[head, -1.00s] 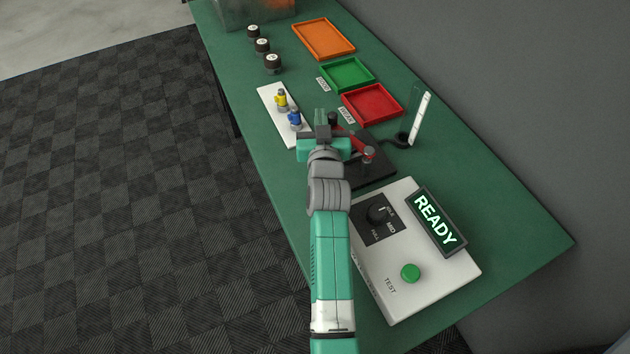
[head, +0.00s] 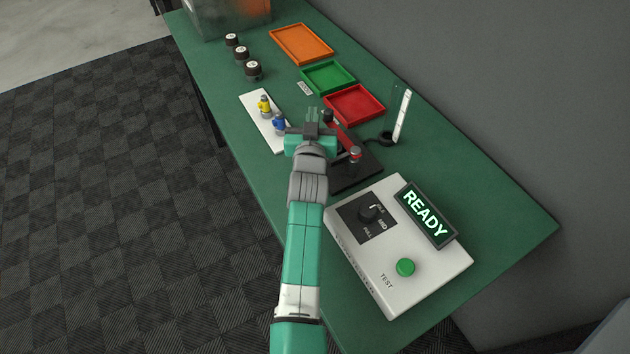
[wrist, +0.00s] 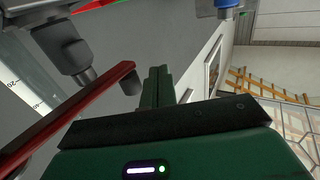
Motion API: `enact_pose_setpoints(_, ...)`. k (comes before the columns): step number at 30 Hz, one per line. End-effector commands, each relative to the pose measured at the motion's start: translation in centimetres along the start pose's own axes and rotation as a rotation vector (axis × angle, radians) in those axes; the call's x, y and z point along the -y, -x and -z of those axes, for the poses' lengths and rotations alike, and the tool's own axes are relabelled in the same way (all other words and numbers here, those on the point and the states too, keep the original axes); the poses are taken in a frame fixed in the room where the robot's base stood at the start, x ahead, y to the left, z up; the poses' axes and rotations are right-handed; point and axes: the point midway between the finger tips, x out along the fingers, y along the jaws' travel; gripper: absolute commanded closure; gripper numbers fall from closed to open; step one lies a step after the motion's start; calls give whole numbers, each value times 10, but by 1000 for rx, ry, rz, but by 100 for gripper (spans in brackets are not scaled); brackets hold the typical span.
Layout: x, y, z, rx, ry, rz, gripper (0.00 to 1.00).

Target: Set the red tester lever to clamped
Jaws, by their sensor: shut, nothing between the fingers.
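The tester's red lever (head: 344,136) stands on a dark base (head: 362,178) in the middle of the bench, with a grey-topped pin (head: 355,153) at its near end. In the wrist view the red lever bar (wrist: 78,108) slants up from the lower left, just left of my fingers. My gripper (head: 313,122) is over the lever's left side. Its fingertips (wrist: 157,85) are together and empty in the wrist view. My gripper hides part of the lever and base in the head view. I cannot tell whether the fingers touch the lever.
A white control box (head: 400,245) with a READY display (head: 426,213) stands in front. A white strip (head: 258,112) holds a yellow and a blue part at left. Red (head: 381,111), green (head: 351,79) and orange (head: 330,52) trays lie behind. An upright gauge (head: 403,115) stands at right.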

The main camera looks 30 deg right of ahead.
Motion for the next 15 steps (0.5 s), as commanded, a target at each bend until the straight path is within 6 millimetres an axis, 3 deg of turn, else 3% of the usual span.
enact_pose_setpoints(8, 4, 2, 0, -1, -1, 1, 100)
enact_pose_setpoints(15, 41, 20, 3, -1, -4, -10, 100)
